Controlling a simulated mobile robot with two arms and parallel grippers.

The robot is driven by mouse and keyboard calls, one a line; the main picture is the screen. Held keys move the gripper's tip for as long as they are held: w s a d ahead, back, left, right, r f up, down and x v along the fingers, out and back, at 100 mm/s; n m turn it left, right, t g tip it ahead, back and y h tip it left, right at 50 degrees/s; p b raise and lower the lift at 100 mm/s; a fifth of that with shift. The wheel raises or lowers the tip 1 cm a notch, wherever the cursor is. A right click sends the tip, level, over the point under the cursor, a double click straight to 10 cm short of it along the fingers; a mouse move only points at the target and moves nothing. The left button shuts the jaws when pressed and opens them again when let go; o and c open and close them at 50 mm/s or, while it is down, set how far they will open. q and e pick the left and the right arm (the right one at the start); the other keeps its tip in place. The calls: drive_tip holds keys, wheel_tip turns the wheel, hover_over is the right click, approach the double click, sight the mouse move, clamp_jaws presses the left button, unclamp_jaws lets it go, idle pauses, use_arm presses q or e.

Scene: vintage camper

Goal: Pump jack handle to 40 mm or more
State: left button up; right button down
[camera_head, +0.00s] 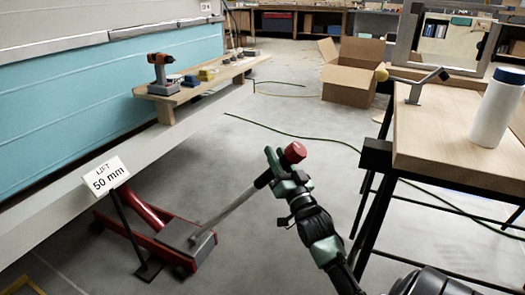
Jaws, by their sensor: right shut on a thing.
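A red floor jack (190,245) stands on the floor at lower left, partly under the pale lower edge of the camper (95,165). Its grey jack handle (228,207) slants up and to the right, with a red grip (294,152) at its top end. My right gripper (278,172) is shut around the handle just below the red grip. The jack's lifting end is hidden by the sign post and the camper edge. My left gripper is not in view.
A wooden plank (215,77) along the camper holds an orange drill (160,72) and small parts. A workbench (440,150) with a white bottle (497,108) stands on the right. A green hose (300,137) crosses the floor. An open cardboard box (350,85) stands behind.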

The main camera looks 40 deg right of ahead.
drive_tip(key=shift+s+d+f+b, duration=0.35)
drive_tip(key=shift+s+f, duration=0.5)
drive_tip(key=shift+s+d+f+m+h, duration=0.1)
drive_tip(key=shift+s+f+m+h, duration=0.05)
drive_tip(key=shift+s+m+h, duration=0.15)
drive_tip(key=shift+f, duration=0.35)
drive_tip(key=shift+s+f, duration=0.1)
drive_tip(key=shift+f+b, duration=0.1)
drive_tip(key=shift+b, duration=0.2)
drive_tip(key=c, duration=1.4)
unclamp_jaws()
drive_tip(key=o, duration=0.3)
drive_tip(key=shift+s+d, duration=0.2)
drive_tip(key=shift+s, duration=0.1)
drive_tip(key=shift+o, duration=0.2)
drive_tip(key=shift+r, duration=0.25)
